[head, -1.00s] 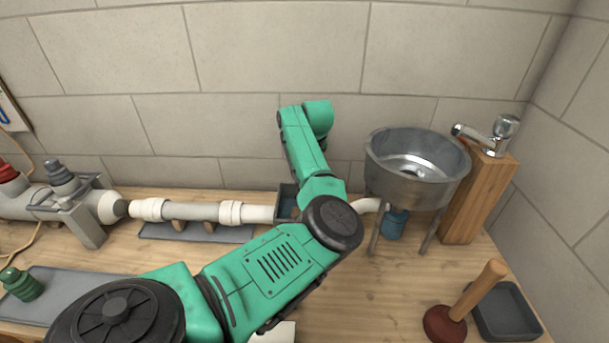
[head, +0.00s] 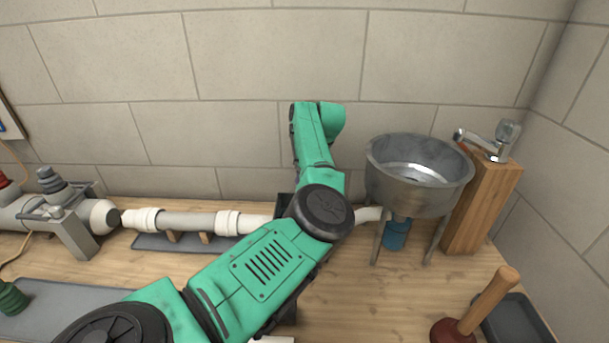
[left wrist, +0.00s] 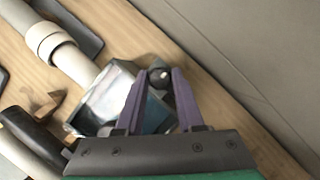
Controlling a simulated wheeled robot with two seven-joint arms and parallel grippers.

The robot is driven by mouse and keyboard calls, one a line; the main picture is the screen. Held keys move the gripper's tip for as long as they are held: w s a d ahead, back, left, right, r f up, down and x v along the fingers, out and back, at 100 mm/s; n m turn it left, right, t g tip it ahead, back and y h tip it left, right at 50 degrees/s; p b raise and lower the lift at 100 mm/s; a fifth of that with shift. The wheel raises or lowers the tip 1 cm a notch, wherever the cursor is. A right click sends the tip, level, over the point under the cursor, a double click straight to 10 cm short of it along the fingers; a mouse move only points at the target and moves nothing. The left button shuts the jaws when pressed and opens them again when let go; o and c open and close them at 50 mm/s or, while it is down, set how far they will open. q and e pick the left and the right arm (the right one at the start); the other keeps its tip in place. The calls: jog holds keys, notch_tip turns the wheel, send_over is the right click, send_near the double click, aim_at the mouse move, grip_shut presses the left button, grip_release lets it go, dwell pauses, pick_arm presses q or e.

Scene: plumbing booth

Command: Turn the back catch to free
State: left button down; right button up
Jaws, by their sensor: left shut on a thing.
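A small dark round knob with a pale spot, seemingly the back catch (left wrist: 160,76), sits at the wall-side edge of a shiny grey box (left wrist: 100,102) in the left wrist view. My left gripper (left wrist: 161,71) has its two purple fingers on either side of this knob and is shut on it. The turn position of the catch cannot be told. In the head view, my green left arm reaches over the pipe line and hides the gripper, the catch and most of the box. My right gripper is not in view.
A white and grey pipe (head: 190,221) runs along the wall into the box. A metal basin (head: 415,180) on legs and a wooden post (head: 478,210) with a tap stand right. A plunger (head: 480,308) and dark tray (head: 520,325) are front right. A grey mat (head: 60,305) lies left.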

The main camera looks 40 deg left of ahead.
pick_arm(q)
jog(key=c, duration=0.5)
grip_release()
jog(key=shift+d+r, duration=0.1)
jog(key=shift+r, duration=0.05)
jog(key=shift+d+r, duration=0.1)
jog(key=shift+r, duration=0.2)
jog(key=b+v, duration=0.1)
jog(key=v, duration=1.2)
jog(key=shift+d+r, duration=0.2)
jog(key=shift+r, duration=0.15)
